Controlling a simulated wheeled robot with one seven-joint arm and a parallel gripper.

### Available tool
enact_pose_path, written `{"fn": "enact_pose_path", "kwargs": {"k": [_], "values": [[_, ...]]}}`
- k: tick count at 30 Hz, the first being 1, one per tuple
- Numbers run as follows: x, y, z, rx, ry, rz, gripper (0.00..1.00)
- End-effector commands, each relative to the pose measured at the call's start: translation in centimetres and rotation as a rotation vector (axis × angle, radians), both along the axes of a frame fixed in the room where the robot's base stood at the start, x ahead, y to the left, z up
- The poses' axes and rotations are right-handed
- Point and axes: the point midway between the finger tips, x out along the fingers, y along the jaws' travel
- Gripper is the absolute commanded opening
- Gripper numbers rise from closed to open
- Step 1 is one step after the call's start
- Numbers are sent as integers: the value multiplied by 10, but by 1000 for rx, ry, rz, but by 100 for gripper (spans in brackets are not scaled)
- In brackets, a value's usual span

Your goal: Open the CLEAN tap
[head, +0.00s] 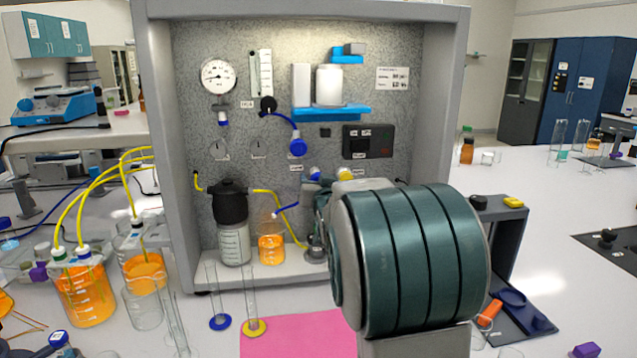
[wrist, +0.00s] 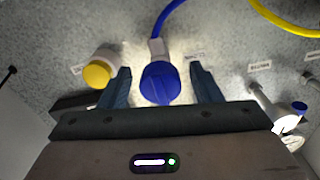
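In the wrist view a blue tap knob (wrist: 160,84) on a white stem stands on the speckled panel, with a blue hose running from it. My gripper (wrist: 160,70) is open, one finger on each side of this knob, with a small gap showing on both sides. A yellow knob (wrist: 97,74) is just outside the left finger. In the head view the blue knob (head: 314,173) and yellow knob (head: 345,173) show above my arm, which hides my fingers. The small labels are too blurred to read, so I cannot tell which tap is marked CLEAN.
Another blue-ended fitting (wrist: 298,107) is right of my gripper. The panel also carries a higher blue knob (head: 297,146), a gauge (head: 218,76) and a dark display box (head: 367,141). A dark-lidded bottle (head: 233,225) and an orange-filled beaker (head: 271,248) stand below.

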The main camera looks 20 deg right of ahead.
Motion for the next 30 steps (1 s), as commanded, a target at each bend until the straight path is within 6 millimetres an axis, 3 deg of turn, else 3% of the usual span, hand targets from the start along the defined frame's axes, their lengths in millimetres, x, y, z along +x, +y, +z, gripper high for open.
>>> {"fn": "enact_pose_path", "kwargs": {"k": [1, 5, 17, 30], "values": [[0, 0, 0, 0, 0, 0, 47], [0, 0, 0, 0, 0, 0, 13], [0, 0, -3, -53, 10, 1, 13], [0, 0, -6, -386, 74, -1, 13]]}}
